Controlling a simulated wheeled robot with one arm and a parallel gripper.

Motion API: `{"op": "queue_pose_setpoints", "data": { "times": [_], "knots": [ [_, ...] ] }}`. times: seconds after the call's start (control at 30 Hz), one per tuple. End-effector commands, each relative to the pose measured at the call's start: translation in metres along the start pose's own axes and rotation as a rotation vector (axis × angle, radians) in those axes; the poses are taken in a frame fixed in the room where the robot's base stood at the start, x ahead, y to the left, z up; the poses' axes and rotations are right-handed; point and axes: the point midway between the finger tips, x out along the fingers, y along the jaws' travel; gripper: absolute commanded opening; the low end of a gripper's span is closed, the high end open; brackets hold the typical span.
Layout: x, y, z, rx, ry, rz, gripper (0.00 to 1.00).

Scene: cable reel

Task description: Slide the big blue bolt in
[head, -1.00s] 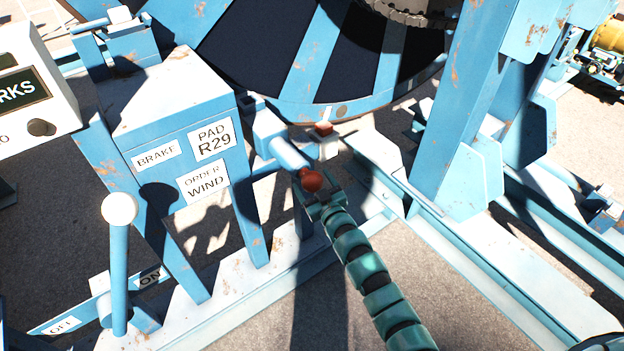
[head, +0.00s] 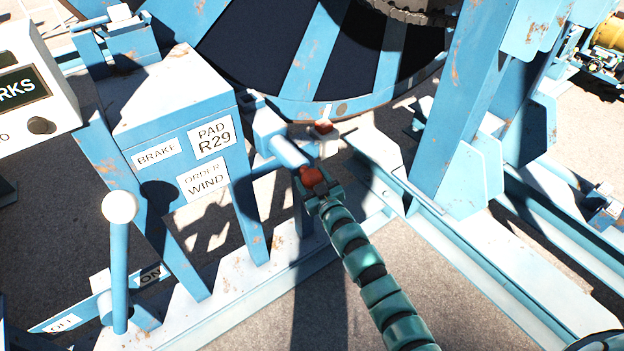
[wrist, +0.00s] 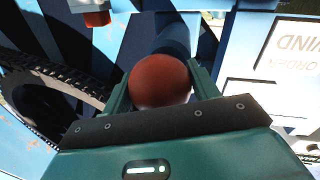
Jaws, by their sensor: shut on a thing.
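The big blue bolt (head: 289,152) is a light blue cylinder in a blue housing beside the labelled brake box. Its red knob (head: 309,176) faces my arm. My gripper (head: 316,186) is shut on the red knob. In the wrist view the round knob (wrist: 160,79) sits between my two green fingers, and the bolt's blue shaft (wrist: 174,42) shows dark behind it. How far the bolt reaches into the housing is hidden.
The large blue reel (head: 300,70) stands behind the bolt, with a small red-topped block (head: 323,127) near its rim. The brake box (head: 175,110) is at left. A white-knobbed lever (head: 119,260) stands at front left. A blue post (head: 465,100) rises at right.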

Motion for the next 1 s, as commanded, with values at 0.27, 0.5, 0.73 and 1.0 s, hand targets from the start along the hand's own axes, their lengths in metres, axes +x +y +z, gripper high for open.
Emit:
{"op": "queue_pose_setpoints", "data": {
  "times": [0.27,0.5,0.73,1.0],
  "knots": [
    [0.027,-0.006,0.004,0.000,0.006,0.001,0.18],
    [0.051,-0.011,0.004,-0.002,0.005,0.001,0.18],
    [0.073,-0.015,0.003,-0.001,0.006,0.002,0.18],
    [0.096,-0.019,0.001,0.000,0.006,0.003,0.18]
  ]
}}
